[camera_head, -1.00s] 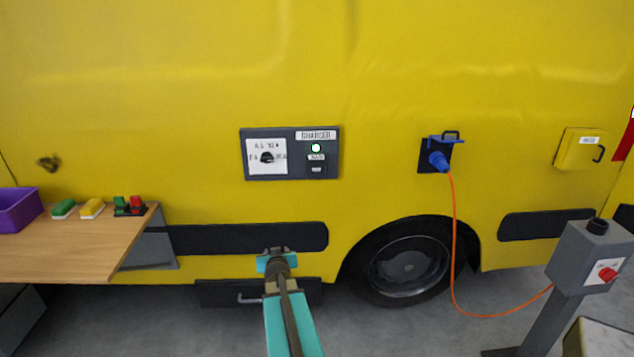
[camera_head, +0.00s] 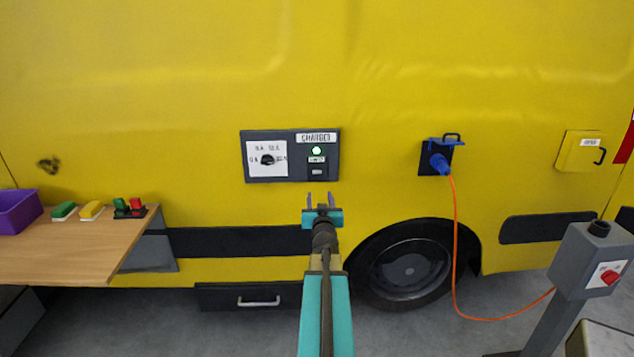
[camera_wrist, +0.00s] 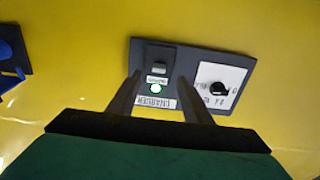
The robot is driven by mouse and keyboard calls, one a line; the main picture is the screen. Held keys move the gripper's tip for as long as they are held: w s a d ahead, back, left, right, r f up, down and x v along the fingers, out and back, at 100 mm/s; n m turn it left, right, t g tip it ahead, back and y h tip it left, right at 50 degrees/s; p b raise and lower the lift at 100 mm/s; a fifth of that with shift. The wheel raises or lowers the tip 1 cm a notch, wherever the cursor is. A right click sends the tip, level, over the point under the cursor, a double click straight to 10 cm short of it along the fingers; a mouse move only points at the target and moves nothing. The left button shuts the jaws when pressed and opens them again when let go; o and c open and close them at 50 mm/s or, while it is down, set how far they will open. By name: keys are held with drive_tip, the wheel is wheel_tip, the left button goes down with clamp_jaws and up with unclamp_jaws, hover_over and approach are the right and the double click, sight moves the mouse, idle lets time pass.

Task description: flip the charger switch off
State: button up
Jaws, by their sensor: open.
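The charger panel (camera_head: 291,177) is a dark plate on the yellow vehicle side. On its right half sits the small charger switch (camera_head: 317,171), below a lit green lamp (camera_head: 316,151) and a charger label. On its left half is a white dial plate with a black knob (camera_head: 268,160). My gripper (camera_head: 321,197) is open and empty, just below the panel's right half. In the wrist view the panel appears upside down, with the switch (camera_wrist: 159,69) beyond and between the fingers (camera_wrist: 156,98). The fingers seem apart from the switch.
A blue plug (camera_head: 438,162) with an orange cable is in a socket to the right. A wooden table (camera_head: 80,245) with a purple bin (camera_head: 18,211) stands at left. A grey post box with a red knob (camera_head: 609,278) stands at lower right.

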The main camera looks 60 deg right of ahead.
sight(317, 177)
drive_tip(key=shift+w+d, duration=0.1)
drive_tip(key=shift+d, duration=0.05)
drive_tip(key=shift+p+x, duration=1.15)
drive_tip(key=shift+x, duration=5.55)
drive_tip(key=shift+c, duration=0.2)
drive_tip(key=c, duration=1)
